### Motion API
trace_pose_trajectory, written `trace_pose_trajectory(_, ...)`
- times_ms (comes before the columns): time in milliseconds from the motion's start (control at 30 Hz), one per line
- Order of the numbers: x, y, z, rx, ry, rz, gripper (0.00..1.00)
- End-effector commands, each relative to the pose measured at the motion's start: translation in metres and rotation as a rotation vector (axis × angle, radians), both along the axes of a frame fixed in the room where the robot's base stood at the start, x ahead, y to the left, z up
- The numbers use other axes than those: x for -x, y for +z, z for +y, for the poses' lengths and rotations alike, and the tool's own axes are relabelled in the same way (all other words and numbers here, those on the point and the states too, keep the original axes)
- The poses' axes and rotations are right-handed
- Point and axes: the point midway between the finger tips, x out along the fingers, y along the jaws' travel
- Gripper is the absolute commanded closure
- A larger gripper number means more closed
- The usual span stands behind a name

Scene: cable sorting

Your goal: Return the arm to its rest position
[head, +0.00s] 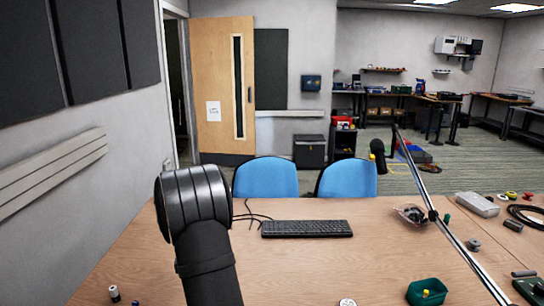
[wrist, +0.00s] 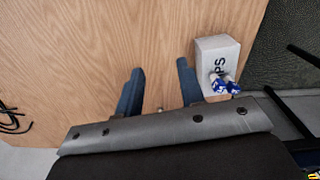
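My gripper (wrist: 159,67) shows in the wrist view as two blue fingers set well apart, with bare wooden tabletop between their tips. It is open and holds nothing. The right finger is close beside a white box in the picture; I cannot tell whether they touch. In the head view a black rounded link of my arm rises at the left over the desk (head: 370,225), and my gripper is not visible there.
The white box (wrist: 213,52) has blue-and-white items (wrist: 222,84) by it. A black cable (wrist: 10,118) lies left. In the head view are a keyboard (head: 306,229), a green bin (head: 427,291), a slanted metal lamp arm (head: 455,243) and blue chairs (head: 265,178).

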Motion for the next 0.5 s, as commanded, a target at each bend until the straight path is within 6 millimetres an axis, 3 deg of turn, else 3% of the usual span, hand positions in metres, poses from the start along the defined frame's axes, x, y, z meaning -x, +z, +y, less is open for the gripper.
trace_pose_trajectory(167, -0.016, -0.012, 0.007, 0.0, -0.146, 0.001, 0.65)
trace_pose_trajectory(500, -0.013, -0.041, 0.056, 0.001, -0.144, 0.001, 0.65)
